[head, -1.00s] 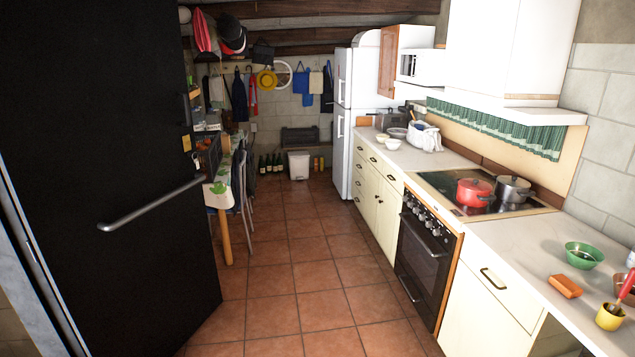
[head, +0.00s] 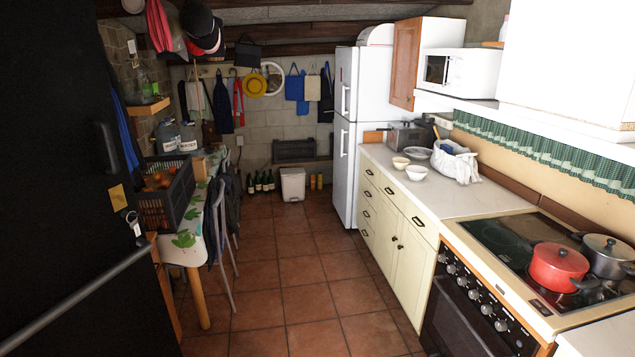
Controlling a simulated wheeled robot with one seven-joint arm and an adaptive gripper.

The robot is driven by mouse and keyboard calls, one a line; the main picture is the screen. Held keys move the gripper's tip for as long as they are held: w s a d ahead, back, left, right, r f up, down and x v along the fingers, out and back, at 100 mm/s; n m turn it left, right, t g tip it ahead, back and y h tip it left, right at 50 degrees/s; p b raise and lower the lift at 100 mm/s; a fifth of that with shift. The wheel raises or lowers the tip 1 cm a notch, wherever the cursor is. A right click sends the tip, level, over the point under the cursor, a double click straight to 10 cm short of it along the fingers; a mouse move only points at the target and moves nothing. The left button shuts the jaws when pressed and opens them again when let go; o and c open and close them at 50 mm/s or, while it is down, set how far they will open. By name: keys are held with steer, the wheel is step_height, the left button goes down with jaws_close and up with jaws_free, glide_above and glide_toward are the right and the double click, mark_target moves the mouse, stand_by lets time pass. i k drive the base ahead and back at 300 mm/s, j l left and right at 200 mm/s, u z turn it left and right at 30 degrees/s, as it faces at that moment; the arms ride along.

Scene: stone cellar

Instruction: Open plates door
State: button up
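No door here carries a visible label naming plates, so I cannot tell which one is the plates door. A wall cupboard with a wooden-framed door (head: 405,64) hangs beside the fridge, above the counter. Its door appears shut. Cream lower cupboard doors (head: 400,262) with dark knobs stand under the counter, beside a column of drawers (head: 367,205), all shut. My gripper is not in view.
A dark door (head: 60,170) with a metal bar stands open close on the left. A table (head: 190,250) with a black crate (head: 165,193) narrows the left side. The stove (head: 500,270) holds two pots. The tiled floor (head: 285,265) between is clear.

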mark_target(417, 259)
steer(key=i+j, duration=0.1)
steer(key=i, duration=1.95)
steer(key=i+z, duration=0.4)
steer(key=i+j+z, duration=0.25)
steer(key=i+z, duration=0.15)
steer(key=i+j+z, duration=0.8)
steer(key=i+j, duration=0.05)
